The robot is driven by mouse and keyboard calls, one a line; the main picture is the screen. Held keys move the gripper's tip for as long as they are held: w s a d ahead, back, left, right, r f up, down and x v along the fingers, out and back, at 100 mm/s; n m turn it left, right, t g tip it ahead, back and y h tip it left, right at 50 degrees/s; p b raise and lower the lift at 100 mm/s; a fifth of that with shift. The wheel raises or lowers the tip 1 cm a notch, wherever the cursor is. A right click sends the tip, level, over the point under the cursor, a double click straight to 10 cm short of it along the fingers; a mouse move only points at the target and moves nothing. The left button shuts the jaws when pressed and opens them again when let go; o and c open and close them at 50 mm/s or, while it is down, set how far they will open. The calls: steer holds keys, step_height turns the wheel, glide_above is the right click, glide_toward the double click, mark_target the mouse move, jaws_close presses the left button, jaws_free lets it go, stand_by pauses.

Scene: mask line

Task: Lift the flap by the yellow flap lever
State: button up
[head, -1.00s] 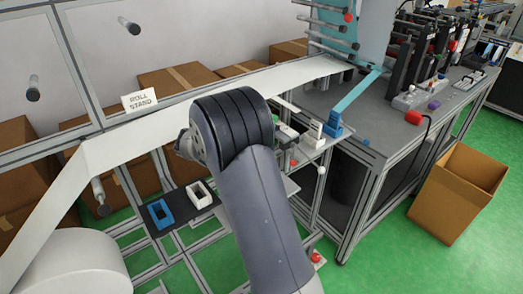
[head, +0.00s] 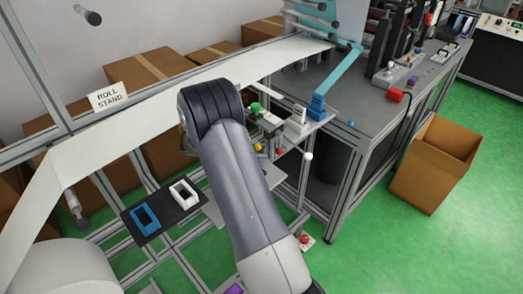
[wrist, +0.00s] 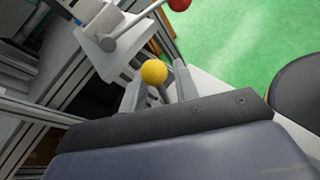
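The yellow flap lever's round knob (wrist: 154,72) shows in the wrist view on a short dark stem, between my two gripper fingers. My gripper (wrist: 157,88) is open, with a finger on each side of the knob; I see no firm contact with either. In the head view, a small part of the yellow knob (head: 258,147) shows just right of my arm. My arm hides my fingers there. I cannot make out the flap itself.
A red-knobbed lever (wrist: 178,4) on a pale bracket (wrist: 108,38) is close beyond my fingers. A cardboard box (head: 432,165) stands on the floor, right.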

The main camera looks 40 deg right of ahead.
steer(key=shift+s+d+f, duration=0.2)
steer(key=shift+d+f, duration=0.05)
steer(key=shift+d, duration=0.35)
steer(key=shift+c, duration=0.6)
jaws_close()
steer(key=shift+r, duration=0.1)
